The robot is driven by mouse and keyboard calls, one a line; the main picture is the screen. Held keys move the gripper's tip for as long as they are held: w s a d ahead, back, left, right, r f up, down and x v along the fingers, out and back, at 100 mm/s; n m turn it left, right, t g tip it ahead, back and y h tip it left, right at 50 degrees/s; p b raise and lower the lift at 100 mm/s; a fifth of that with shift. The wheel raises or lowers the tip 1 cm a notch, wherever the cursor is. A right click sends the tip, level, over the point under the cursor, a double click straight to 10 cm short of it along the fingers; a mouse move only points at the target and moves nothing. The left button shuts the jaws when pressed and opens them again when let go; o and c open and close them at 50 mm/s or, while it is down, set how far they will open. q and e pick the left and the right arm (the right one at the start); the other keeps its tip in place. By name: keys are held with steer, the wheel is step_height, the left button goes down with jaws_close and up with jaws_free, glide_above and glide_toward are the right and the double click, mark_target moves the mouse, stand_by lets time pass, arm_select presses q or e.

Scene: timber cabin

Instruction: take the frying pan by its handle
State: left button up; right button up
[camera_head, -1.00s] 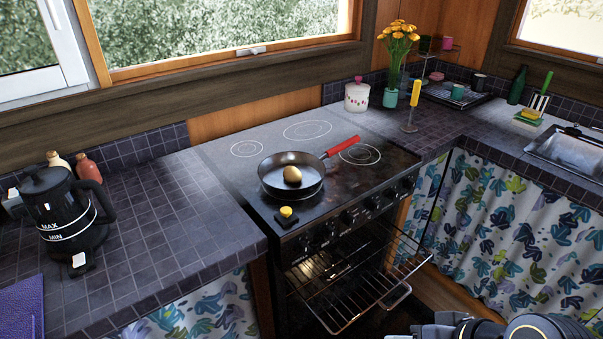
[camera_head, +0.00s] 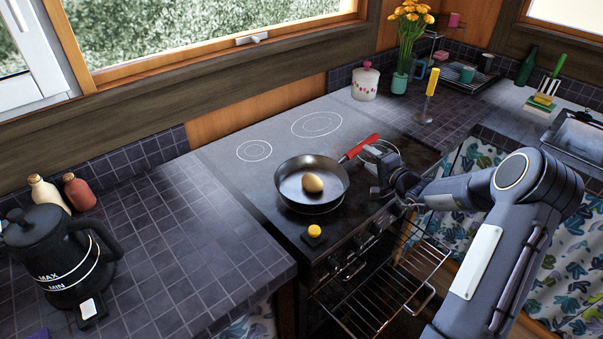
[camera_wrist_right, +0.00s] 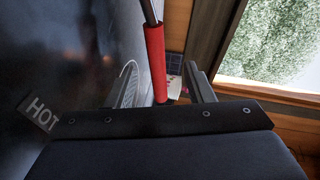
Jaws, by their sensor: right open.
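The black frying pan (camera_head: 292,196) sits on the stove top with an egg (camera_head: 312,184) inside. Its red handle (camera_head: 358,148) points to the back right. My right gripper (camera_head: 380,168) is open just right of and in front of the handle. In the right wrist view the handle (camera_wrist_right: 155,62) runs between the two open fingers (camera_wrist_right: 163,84), with no contact visible. I cannot tell whether it lies fully within the jaws. My left gripper is not in view.
The oven door below (camera_head: 385,300) is open with a rack showing. A yellow-topped black item (camera_head: 314,233) sits at the stove's front edge. A black kettle (camera_head: 55,255) stands on the left counter. A white canister (camera_head: 365,82) and yellow-handled utensil (camera_head: 430,85) stand behind.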

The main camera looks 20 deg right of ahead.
mark_target(360, 150)
steer(key=shift+w+d+f, duration=0.2)
steer(key=shift+w+f, duration=0.05)
steer(key=shift+w, duration=0.1)
steer(key=p+x, duration=0.1)
steer(key=x, duration=0.2)
steer(key=p+x, duration=0.2)
steer(key=x, duration=0.1)
steer(key=shift+w+d, duration=0.15)
steer(key=shift+d, duration=0.1)
steer(key=shift+w+f, duration=0.15)
steer(key=shift+w, duration=0.35)
jaws_close()
